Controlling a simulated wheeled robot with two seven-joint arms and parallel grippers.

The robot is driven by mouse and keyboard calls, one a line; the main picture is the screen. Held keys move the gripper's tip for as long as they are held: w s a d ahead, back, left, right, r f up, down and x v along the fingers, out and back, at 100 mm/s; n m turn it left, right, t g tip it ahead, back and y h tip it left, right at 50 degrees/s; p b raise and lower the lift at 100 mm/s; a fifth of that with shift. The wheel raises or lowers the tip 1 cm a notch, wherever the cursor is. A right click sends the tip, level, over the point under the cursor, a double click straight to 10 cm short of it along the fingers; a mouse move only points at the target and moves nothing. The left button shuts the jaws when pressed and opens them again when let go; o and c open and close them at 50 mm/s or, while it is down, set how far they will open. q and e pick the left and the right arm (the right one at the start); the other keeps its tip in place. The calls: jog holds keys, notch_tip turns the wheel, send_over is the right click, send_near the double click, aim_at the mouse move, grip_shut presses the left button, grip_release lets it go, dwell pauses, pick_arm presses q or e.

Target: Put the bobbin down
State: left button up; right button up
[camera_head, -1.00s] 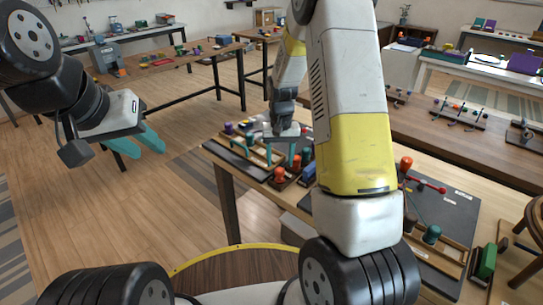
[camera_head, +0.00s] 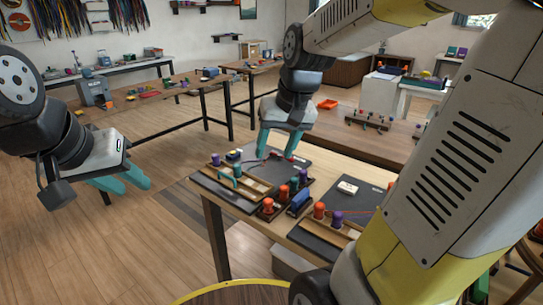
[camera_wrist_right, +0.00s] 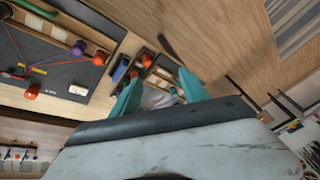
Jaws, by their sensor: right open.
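The frames do not single out one bobbin as the task's. My right gripper (camera_head: 276,155) is open, fingers down, over the far part of the left dark board (camera_head: 296,166). In the right wrist view its teal fingers (camera_wrist_right: 160,98) are apart; I see no bobbin clamped between them. My left gripper (camera_head: 134,188) is open and empty over the floor, left of the table.
A second dark board (camera_head: 367,196) with an orange bobbin (camera_head: 319,210) and a purple bobbin (camera_head: 336,217) lies to the right, partly hidden by my right arm. A blue block (camera_head: 301,199) sits by the tray. Another table (camera_head: 400,148) stands behind.

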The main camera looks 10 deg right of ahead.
jog(key=s+r+n+t, duration=0.1)
jog(key=s+r+t, duration=0.1)
jog(key=s, duration=0.8)
jog(key=shift+s+a+r, duration=0.35)
jog(key=shift+a+r, duration=0.1)
